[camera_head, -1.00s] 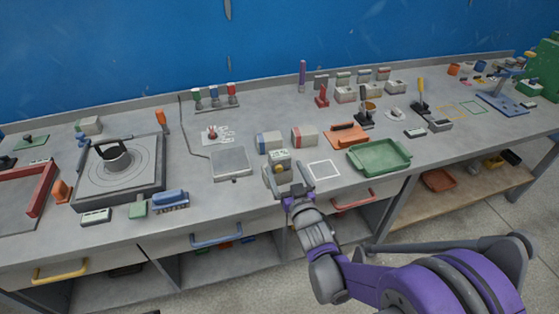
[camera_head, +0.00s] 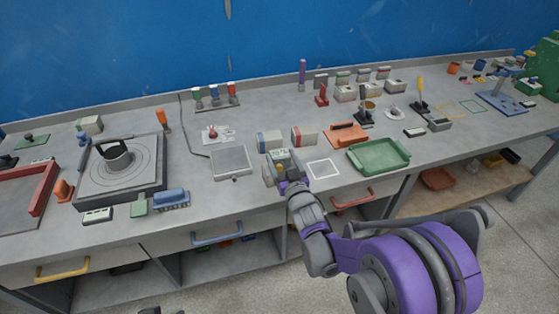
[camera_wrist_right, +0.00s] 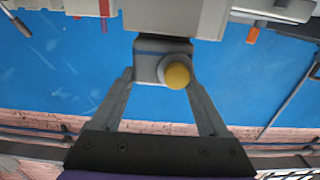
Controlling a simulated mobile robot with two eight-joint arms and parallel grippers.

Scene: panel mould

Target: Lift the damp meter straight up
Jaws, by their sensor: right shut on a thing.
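The damp meter (camera_head: 281,157), a small pale grey device with a dark-edged face, is at the front of the bench, between the grey square plate and the white outlined square. My right gripper (camera_head: 286,181) reaches it from the front and hides its lower part. In the right wrist view, the gripper (camera_wrist_right: 162,70) is shut on the meter's grey block (camera_wrist_right: 148,68), with a finger on each side. A round yellow knob (camera_wrist_right: 177,75) shows on it. I cannot tell whether the meter's base touches the bench.
Two boxes (camera_head: 304,136) stand close behind the meter. The grey square plate (camera_head: 231,162) lies to the left. The white outlined square (camera_head: 323,169) is empty, and a green tray (camera_head: 379,156) lies beyond it. The bench's front edge is just below.

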